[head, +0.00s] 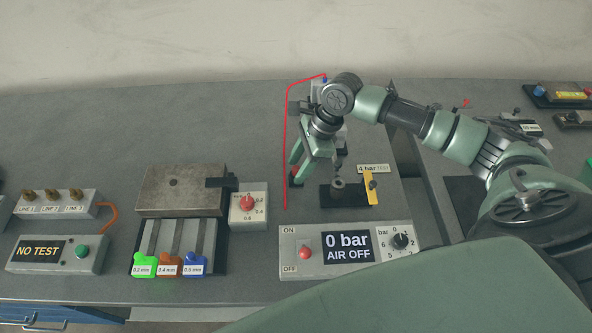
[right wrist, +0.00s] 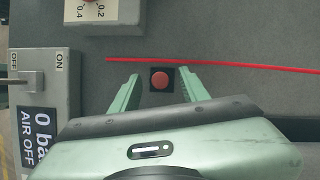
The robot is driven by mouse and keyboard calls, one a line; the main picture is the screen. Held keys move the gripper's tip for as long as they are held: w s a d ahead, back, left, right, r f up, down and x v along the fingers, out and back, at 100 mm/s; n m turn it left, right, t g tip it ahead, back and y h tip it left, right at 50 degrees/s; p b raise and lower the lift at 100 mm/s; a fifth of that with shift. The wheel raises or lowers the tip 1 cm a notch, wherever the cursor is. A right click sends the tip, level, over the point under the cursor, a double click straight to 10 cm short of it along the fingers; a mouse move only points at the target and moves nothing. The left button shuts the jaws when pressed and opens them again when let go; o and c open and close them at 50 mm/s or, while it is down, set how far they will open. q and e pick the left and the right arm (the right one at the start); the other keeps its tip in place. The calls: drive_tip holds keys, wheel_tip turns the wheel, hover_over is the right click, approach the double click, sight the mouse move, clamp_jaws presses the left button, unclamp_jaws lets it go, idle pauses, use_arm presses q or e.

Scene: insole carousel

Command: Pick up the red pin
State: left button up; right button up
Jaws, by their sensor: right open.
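The red pin shows in the right wrist view as a round red head (right wrist: 160,81) on a small black square base (right wrist: 160,89) on the grey bench. My right gripper (right wrist: 161,84) is open, with one green finger on each side of the pin and gaps between. In the head view my right gripper (head: 303,168) points down at the bench, left of the black fixture. A small red spot (head: 293,180) shows by its left fingertip; the rest of the pin is hidden there. I cannot tell the fingertips' height above the base. My left gripper is not in view.
A thin red line (right wrist: 220,65) runs along the bench close by the pin. A black fixture (head: 345,199) stands right of the gripper, the air panel (head: 291,268) in front and a red-knob box (head: 248,219) to the left.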

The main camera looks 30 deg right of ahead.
sight(298, 167)
clamp_jaws()
drive_tip(key=shift+r, duration=0.15)
wheel_tip(298, 167, up, 20)
drive_tip(key=b, duration=0.1)
idle(0.3)
